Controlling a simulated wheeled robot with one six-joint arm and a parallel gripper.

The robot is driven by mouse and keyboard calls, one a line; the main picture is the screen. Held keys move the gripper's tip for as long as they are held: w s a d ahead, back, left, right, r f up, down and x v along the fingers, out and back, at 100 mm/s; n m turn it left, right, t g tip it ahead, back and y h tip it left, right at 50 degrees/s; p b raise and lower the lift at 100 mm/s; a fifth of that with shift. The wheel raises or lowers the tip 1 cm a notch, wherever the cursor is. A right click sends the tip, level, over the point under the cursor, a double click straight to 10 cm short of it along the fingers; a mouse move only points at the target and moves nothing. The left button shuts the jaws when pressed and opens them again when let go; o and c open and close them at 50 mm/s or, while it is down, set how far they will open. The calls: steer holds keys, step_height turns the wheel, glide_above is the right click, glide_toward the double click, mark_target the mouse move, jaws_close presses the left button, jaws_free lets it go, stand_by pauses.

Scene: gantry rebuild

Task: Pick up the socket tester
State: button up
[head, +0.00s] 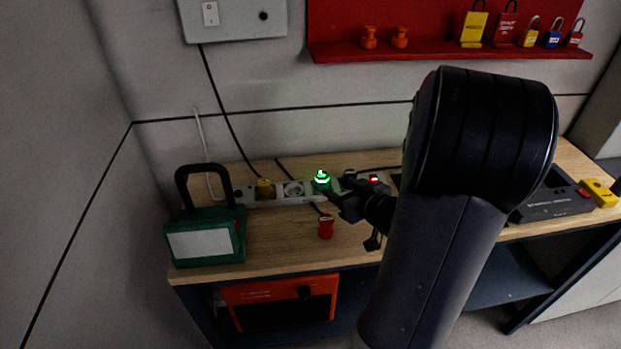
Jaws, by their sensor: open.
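A green plug-like piece with a brightly lit green top (321,179), which looks like the socket tester, stands upright in a white power strip (246,198) at the back of the wooden bench. My gripper (333,199) is open, right beside the green piece, reaching in from the right. Its dark fingers overlap the lower part of the piece in this view. I cannot tell whether they touch it or are around it. My arm hides the bench to the right.
A yellow plug (264,188) and an empty socket share the strip. A red piece (326,227) stands in front. A green case (207,240) is at left. A dark box (552,202) and a yellow device (600,193) lie at right. The red lock shelf (450,51) is above.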

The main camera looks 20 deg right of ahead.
mark_target(324, 176)
steer(key=x, duration=0.4)
steer(key=shift+w+a+f, duration=0.1)
steer(key=shift+w+f, duration=0.05)
steer(key=shift+w, duration=0.2)
steer(key=shift+r+p+x, duration=0.1)
steer(key=shift+p+x, duration=0.1)
steer(key=shift+x, duration=1.15)
steer(key=shift+r+p+x, duration=0.15)
steer(key=shift+x, duration=1.2)
steer(key=shift+c, duration=0.4)
steer(key=c, duration=1.1)
